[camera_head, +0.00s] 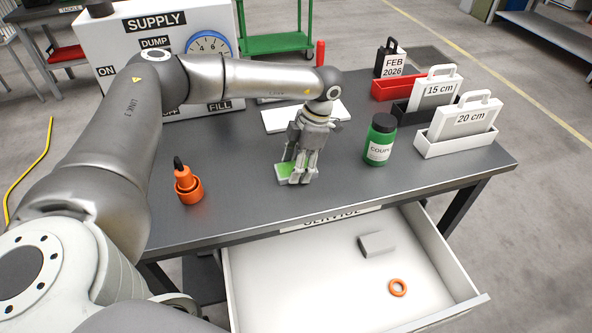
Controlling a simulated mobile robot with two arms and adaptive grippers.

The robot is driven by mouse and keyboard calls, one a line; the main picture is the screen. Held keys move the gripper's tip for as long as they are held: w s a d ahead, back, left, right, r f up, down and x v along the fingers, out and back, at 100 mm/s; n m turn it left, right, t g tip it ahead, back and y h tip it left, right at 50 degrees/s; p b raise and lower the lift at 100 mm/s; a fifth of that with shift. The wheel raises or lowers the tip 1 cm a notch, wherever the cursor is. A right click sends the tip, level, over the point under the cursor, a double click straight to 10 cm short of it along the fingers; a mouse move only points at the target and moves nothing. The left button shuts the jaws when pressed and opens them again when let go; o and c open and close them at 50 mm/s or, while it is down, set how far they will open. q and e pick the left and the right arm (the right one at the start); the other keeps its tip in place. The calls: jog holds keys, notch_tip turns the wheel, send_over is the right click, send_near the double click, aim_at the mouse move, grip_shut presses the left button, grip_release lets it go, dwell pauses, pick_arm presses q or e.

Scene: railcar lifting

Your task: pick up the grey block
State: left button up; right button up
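The grey block (377,244) lies inside the open white drawer (262,300), towards its back, under the table's front edge. My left gripper (299,179) points down at the tabletop, up and to the left of the grey block and well apart from it. Its fingers are close beside a small green-topped block (283,172) on the table and partly cover it. I cannot tell whether the fingers touch or hold that block. My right gripper is not in view.
An orange ring (398,287) lies in the drawer near the grey block. On the dark table (235,205) stand an orange item (188,187), a green bottle (380,140) and label holders (455,135) at right. The white supply box (150,60) is behind my arm.

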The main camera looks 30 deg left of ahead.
pick_arm(q)
jog(key=shift+c, duration=0.8)
jog(key=shift+r, duration=0.1)
